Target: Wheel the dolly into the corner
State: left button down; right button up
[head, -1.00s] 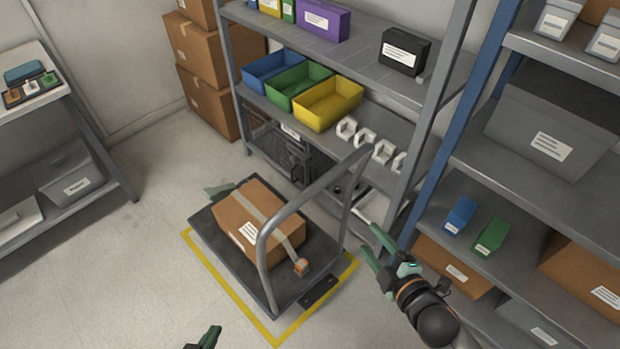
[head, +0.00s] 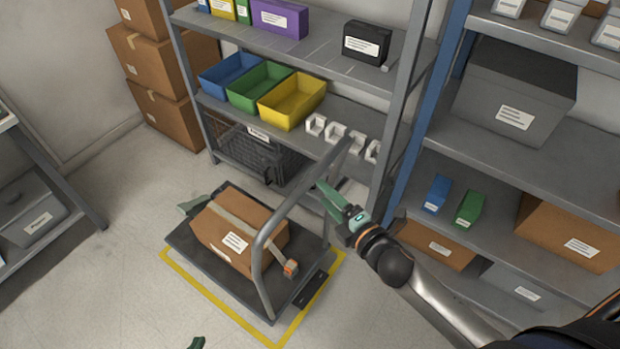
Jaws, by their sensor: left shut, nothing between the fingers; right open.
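The dolly (head: 205,262) is a dark flat platform with a grey tubular push handle (head: 258,262) at its right end. It stands on the floor, with yellow tape (head: 222,304) along its front and right sides. A taped cardboard box (head: 222,228) lies on it, with an orange-ended strap (head: 290,267) at its right. My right gripper (head: 326,196) is open, close to the right upright of the handle; I cannot tell whether it touches. My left gripper (head: 197,343) shows only as a green tip at the bottom edge, shut and away from the dolly.
Shelving with coloured bins (head: 292,98) stands behind the dolly. A blue-post rack (head: 408,165) stands at right and a table leg (head: 78,190) at left. Stacked cartons (head: 165,75) fill the back left. Floor at left and front is clear.

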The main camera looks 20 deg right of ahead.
aim_at(310, 181)
jog(key=x, duration=0.7)
jog(key=shift+w+f, duration=0.1)
jog(key=shift+w, duration=0.05)
grip_shut()
dwell(0.3)
dwell(0.9)
